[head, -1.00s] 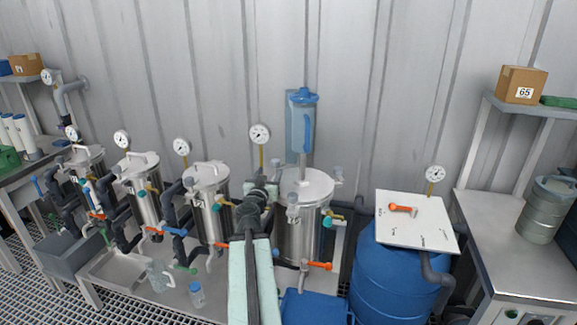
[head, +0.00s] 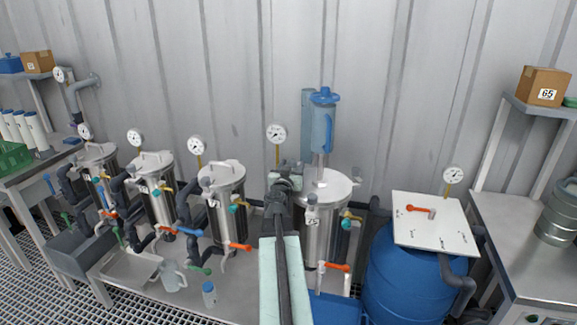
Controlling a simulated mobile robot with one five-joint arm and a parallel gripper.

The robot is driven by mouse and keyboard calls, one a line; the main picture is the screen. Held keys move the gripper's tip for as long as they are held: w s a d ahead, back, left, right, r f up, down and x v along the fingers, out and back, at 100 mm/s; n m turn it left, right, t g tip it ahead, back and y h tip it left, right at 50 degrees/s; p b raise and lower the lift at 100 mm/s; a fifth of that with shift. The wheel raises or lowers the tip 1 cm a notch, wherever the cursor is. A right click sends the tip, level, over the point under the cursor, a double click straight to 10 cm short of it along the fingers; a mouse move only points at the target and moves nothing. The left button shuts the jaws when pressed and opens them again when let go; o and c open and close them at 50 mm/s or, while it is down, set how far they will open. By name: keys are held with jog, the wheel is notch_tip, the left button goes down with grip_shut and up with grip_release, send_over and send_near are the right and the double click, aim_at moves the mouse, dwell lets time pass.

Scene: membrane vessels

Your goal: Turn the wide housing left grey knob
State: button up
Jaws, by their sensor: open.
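The wide housing (head: 318,235) is the broad steel vessel right of centre, with a flat round lid. A grey knob (head: 312,199) shows at the front of its rim and another (head: 356,173) at its right. The left side of the rim is largely covered by my gripper, so I cannot clearly make out the left grey knob. My gripper (head: 284,180) is open at the left of the lid, overlapping the rim in the picture. I cannot tell whether it touches anything.
Narrower steel vessels (head: 222,205) with gauges, dark pipes and coloured valves stand to the left. A blue barrel (head: 405,280) with a white panel (head: 435,222) stands to the right. A clear jug (head: 172,275) is on the bench.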

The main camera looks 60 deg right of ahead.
jog(key=shift+w+a, duration=0.1)
jog(key=shift+w, duration=0.1)
grip_shut()
jog(key=shift+w, duration=0.15)
jog(key=shift+w+g, duration=0.1)
jog(key=shift+g, duration=0.2)
jog(key=shift+w+m+g, duration=0.3)
jog(key=shift+m+g, duration=1.15)
jog(key=shift+g, duration=0.65)
jog(key=shift+w+m+g, duration=0.3)
jog(key=shift+m+g, duration=1.1)
jog(key=shift+g, duration=0.7)
jog(key=shift+w+m+g, duration=0.3)
jog(key=shift+m+g, duration=1.15)
jog(key=shift+g, duration=0.65)
jog(key=shift+y, duration=0.3)
